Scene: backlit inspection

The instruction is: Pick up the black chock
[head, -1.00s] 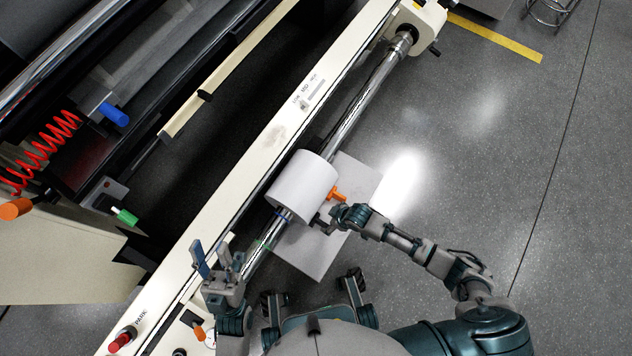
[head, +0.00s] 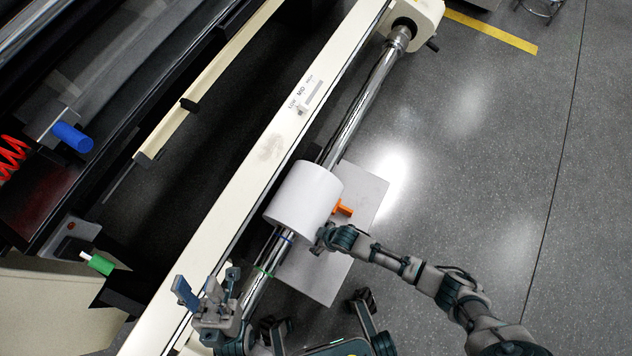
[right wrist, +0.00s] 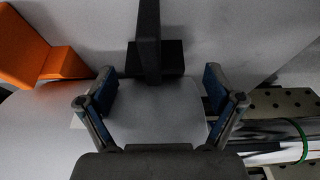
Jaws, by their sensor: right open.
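The black chock (right wrist: 148,48) stands upright on a pale grey plate in the right wrist view, ahead of and between the spread fingers of my right gripper (right wrist: 160,88). The fingers are open, with a gap on each side of the chock, and do not hold it. In the head view my right gripper (head: 326,238) is low beside the white roll, and I cannot make out the black chock clearly there. My left gripper (head: 209,284) is open and empty near the lower end of the shaft.
An orange chock (head: 343,208) lies beside the white roll (head: 303,198); it also shows in the right wrist view (right wrist: 38,52). The roll sits on a shiny shaft (head: 366,95) along the cream machine beam (head: 255,155). The pale plate (head: 366,187) lies below. Floor at right is clear.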

